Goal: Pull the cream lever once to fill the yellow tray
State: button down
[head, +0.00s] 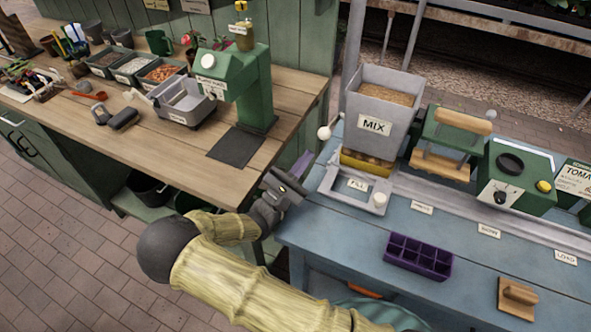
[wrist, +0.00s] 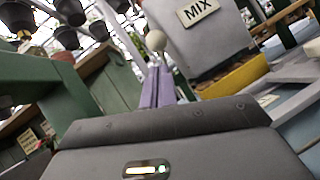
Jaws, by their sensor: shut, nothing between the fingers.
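The cream lever's round knob (head: 324,132) sticks out on the left side of the grey hopper marked MIX (head: 372,108). In the wrist view the cream knob (wrist: 156,40) shows just beyond my purple fingertips. My gripper (head: 303,161) is shut and empty, below the knob in the head view and apart from it as far as I can tell. The yellow tray (head: 366,163) sits under the hopper, by the grey frame labelled FILL (head: 357,184); its inside is mostly hidden. Its yellow side (wrist: 236,78) shows in the wrist view.
A second cream knob (head: 380,198) is at the frame's front corner. A purple celled tray (head: 418,256) and a wooden block (head: 518,298) stand on the blue table (head: 345,240). A wooden bench (head: 195,150) with a green machine (head: 240,85) is at left. A gap separates the tables.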

jog(key=x, duration=0.4)
jog(key=shift+s+a+r+p, duration=0.1)
jog(key=shift+a+p, duration=0.05)
jog(key=shift+p, duration=0.25)
